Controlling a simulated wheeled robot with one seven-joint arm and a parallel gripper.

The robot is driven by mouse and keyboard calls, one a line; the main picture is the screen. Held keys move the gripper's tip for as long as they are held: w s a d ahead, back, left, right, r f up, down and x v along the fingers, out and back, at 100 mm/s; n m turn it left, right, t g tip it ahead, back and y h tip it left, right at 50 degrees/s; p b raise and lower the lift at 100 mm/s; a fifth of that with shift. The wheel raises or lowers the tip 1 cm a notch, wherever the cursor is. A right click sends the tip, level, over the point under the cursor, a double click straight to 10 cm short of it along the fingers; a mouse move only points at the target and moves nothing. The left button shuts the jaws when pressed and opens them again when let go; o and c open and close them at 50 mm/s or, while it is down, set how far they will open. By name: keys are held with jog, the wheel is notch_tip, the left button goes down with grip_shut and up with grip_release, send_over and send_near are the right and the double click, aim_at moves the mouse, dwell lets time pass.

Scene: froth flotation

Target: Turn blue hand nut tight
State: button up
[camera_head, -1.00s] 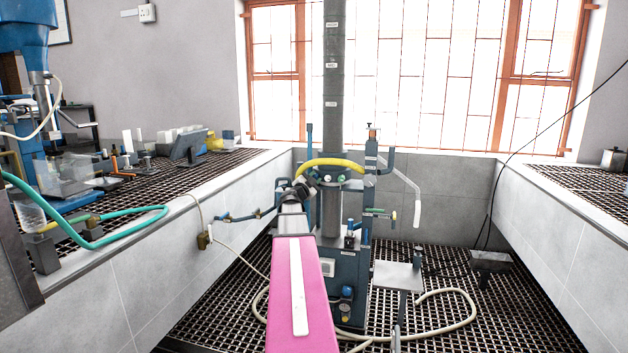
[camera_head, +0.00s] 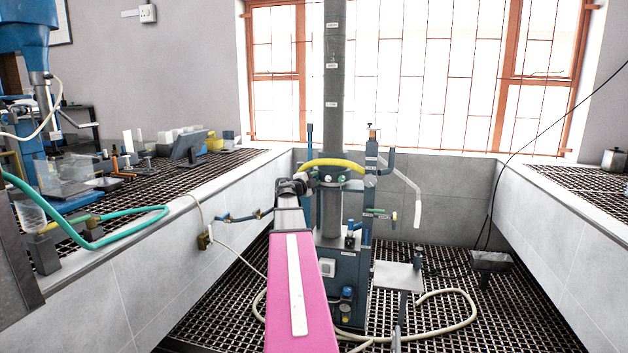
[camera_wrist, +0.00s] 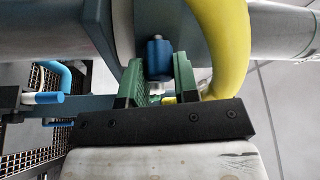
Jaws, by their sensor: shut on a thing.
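The blue hand nut (camera_wrist: 159,58) is a short dark-blue cylinder with a small knob on top, set against the grey machine column in the wrist view. My gripper (camera_wrist: 158,74) has its green fingers on either side of it, shut on the nut. The lower end of the nut lies between the fingers. In the head view the end of my arm (camera_head: 290,187) reaches the column below the yellow hose, and my fingers and the nut are hidden there.
A thick yellow hose (camera_wrist: 229,45) curves close by the right finger; it also arches across the column in the head view (camera_head: 333,163). A blue-tipped fitting (camera_wrist: 48,98) stands to the left. A metal grate floor (camera_head: 480,310) lies below.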

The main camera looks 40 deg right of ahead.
jog(key=shift+w+r, duration=0.1)
jog(key=shift+w, duration=0.15)
jog(key=o, duration=0.6)
jog(key=shift+a, duration=0.1)
jog(key=shift+o, duration=0.2)
jog(key=shift+s, duration=0.1)
jog(key=v, duration=1.1)
